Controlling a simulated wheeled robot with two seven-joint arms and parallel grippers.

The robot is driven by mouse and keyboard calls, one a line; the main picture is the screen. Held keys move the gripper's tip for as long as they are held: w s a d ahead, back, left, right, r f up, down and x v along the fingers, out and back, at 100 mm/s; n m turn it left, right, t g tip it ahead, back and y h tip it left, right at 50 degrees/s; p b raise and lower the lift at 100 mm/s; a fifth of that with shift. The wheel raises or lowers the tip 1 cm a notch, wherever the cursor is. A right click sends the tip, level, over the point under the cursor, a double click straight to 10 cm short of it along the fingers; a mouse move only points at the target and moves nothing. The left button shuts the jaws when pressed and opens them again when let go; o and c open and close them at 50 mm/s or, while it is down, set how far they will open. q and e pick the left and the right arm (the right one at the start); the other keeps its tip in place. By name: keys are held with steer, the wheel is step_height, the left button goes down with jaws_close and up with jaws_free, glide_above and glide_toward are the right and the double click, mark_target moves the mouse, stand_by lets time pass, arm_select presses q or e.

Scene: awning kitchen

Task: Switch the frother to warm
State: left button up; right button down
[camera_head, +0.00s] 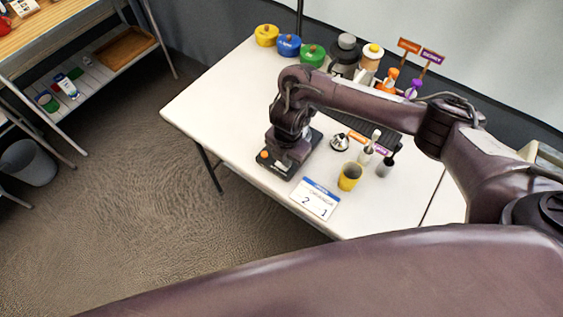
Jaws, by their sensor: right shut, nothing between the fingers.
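A low black appliance (275,168) with an orange knob (264,154) sits at the table's near-left part; it appears to be the frother. My right arm comes in from the right and bends down over it. My right gripper (288,163) points down at the appliance, shut and empty. The gripper and wrist hide much of its top. I cannot tell whether the fingertips touch it, nor its setting. My left gripper is not in view.
A yellow cup (350,176), a small silver pitcher (340,142) and a white card (315,199) are right of the appliance. Yellow, blue and green lidded pots (312,55) stand at the back. The white table's left part (215,100) is clear.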

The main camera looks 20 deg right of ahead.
steer(key=shift+f+b, duration=0.45)
steer(key=shift+f, duration=0.2)
steer(key=shift+r, duration=0.1)
steer(key=shift+r+p, duration=0.95)
steer(key=shift+p, duration=0.1)
step_height(320, 180, up, 10)
steer(key=p, duration=0.9)
stand_by(3.0)
steer(key=shift+f, duration=0.1)
stand_by(0.5)
